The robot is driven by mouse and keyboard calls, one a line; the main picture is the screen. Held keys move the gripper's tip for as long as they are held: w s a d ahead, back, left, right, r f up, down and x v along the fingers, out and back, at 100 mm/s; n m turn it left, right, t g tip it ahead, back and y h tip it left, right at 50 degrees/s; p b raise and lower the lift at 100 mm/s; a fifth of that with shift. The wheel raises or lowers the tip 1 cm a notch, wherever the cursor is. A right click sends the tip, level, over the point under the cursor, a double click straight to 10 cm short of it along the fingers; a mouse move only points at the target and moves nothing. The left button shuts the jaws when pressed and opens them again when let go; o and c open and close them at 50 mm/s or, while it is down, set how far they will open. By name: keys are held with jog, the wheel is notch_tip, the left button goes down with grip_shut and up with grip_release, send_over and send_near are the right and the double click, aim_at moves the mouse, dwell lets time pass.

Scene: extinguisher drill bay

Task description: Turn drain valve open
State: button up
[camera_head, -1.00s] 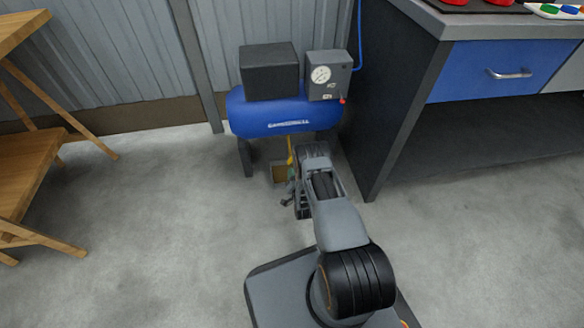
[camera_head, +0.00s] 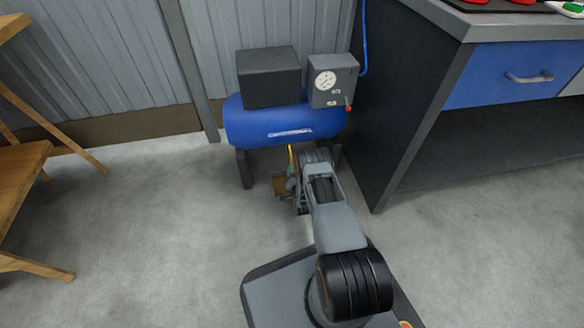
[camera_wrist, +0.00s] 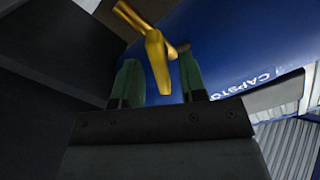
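The drain valve's yellow handle (camera_wrist: 157,60) hangs under the blue compressor tank (camera_wrist: 235,60) in the wrist view. In the head view, a thin strip of the yellow valve (camera_head: 291,154) shows just below the blue tank (camera_head: 285,120). My gripper (camera_wrist: 161,80) is open, its two green fingers apart, with the handle's lower end between them in the picture. Gaps show on both sides of the handle, and I cannot tell its exact depth between the fingers. In the head view my gripper (camera_head: 290,187) is low under the tank, partly hidden by my arm.
The compressor carries a dark box (camera_head: 268,77) and a gauge box (camera_head: 333,82) with a red-tipped switch. A workbench (camera_head: 415,110) stands close on the right. A wooden stand (camera_head: 25,165) is at the left. The floor (camera_head: 150,240) between is clear.

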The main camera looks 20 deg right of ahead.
jog(key=shift+w, duration=0.55)
jog(key=shift+c, duration=0.2)
grip_shut()
